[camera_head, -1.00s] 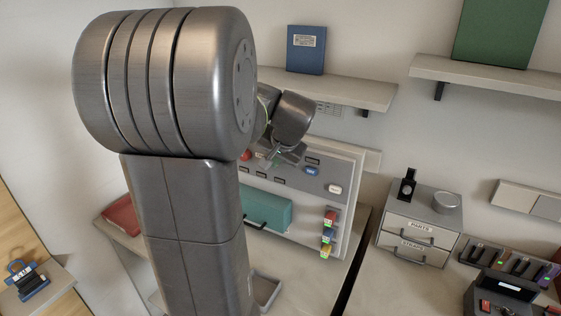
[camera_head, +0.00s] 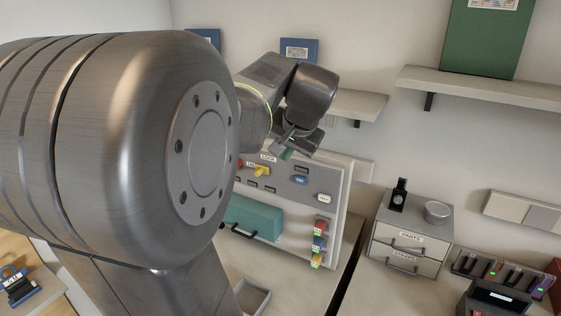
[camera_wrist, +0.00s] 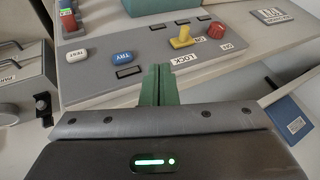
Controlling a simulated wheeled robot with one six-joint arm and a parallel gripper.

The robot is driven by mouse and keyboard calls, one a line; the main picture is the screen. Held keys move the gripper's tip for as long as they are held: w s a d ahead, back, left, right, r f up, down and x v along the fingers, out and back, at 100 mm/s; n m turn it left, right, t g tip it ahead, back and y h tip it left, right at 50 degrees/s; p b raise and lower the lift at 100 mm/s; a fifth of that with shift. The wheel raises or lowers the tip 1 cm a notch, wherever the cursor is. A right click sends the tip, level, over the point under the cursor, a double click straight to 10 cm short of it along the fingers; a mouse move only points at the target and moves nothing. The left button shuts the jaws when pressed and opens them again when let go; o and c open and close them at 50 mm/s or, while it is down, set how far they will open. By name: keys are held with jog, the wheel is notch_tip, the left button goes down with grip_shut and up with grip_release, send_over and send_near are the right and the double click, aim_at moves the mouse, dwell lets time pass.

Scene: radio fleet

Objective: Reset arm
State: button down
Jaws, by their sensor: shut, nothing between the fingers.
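My gripper (camera_head: 287,153) is in front of the upper part of a grey control panel (camera_head: 328,212) in the head view, apart from it as far as I can tell. In the wrist view my gripper's green fingers (camera_wrist: 158,84) are together with nothing between them, pointing toward the panel face. The panel carries a yellow lever (camera_wrist: 182,38) by a LOCK label, a red knob (camera_wrist: 216,30), a blue TRY button (camera_wrist: 122,58) and a white TEST button (camera_wrist: 75,56). My large arm link hides much of the left side of the head view.
A teal handled box front (camera_head: 252,217) and several coloured tags (camera_head: 319,243) are on the panel's lower part. A grey drawer unit (camera_head: 411,236) and a charger row (camera_head: 500,270) stand to the right. Shelves (camera_head: 480,97) with binders run above. A tray (camera_head: 252,298) lies on the bench.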

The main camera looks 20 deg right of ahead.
aim_at(259, 172)
jog(key=shift+s+r, duration=0.15)
jog(key=shift+r, duration=0.15)
jog(key=w+a+p+x, duration=0.1)
jog(key=x, duration=1)
jog(key=shift+w+a, duration=0.25)
jog(key=shift+a, duration=0.05)
jog(key=shift+a+r, duration=0.1)
jog(key=shift+r, duration=0.05)
